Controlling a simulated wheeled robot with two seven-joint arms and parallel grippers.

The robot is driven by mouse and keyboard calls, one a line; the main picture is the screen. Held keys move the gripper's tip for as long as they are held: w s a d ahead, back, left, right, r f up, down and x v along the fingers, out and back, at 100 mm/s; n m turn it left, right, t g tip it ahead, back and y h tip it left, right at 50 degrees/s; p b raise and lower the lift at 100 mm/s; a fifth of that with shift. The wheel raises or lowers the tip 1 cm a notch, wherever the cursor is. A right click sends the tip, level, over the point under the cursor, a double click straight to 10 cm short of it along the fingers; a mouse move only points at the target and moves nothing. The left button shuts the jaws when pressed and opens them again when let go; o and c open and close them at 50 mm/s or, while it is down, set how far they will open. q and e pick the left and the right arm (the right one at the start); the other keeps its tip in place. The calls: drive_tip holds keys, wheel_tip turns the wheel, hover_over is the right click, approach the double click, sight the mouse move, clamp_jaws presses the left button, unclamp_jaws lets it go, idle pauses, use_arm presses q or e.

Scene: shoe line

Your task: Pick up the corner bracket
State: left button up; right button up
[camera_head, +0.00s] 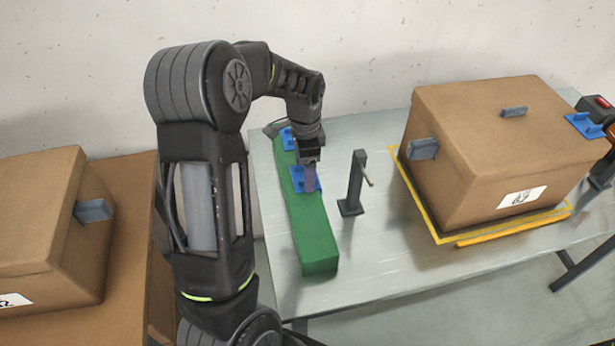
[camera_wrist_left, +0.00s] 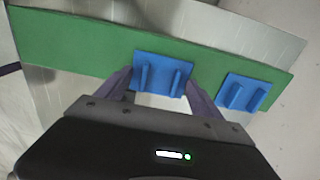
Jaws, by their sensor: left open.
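Two blue corner brackets lie on a long green block. The nearer bracket (camera_head: 298,181) is by my left gripper (camera_head: 309,178), and the farther one (camera_head: 287,138) is near the block's back end. My left gripper is open, its purple-grey fingers pointing down at the nearer bracket. In the left wrist view, this bracket (camera_wrist_left: 161,74) with two upright ribs lies between the fingertips (camera_wrist_left: 160,80). The other bracket (camera_wrist_left: 243,92) is to the right of the fingers. Whether the fingers touch the bracket is not clear. My right gripper is not seen.
The green block (camera_head: 313,235) lies on a metal table (camera_head: 390,270). A dark post (camera_head: 355,180) stands close to its right. Another carton (camera_head: 50,225) is at left.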

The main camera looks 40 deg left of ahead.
use_arm(q)
drive_tip(key=shift+c, duration=0.4)
drive_tip(key=c, duration=1.4)
wheel_tip(320, 180, up, 10)
drive_tip(key=b, duration=0.1)
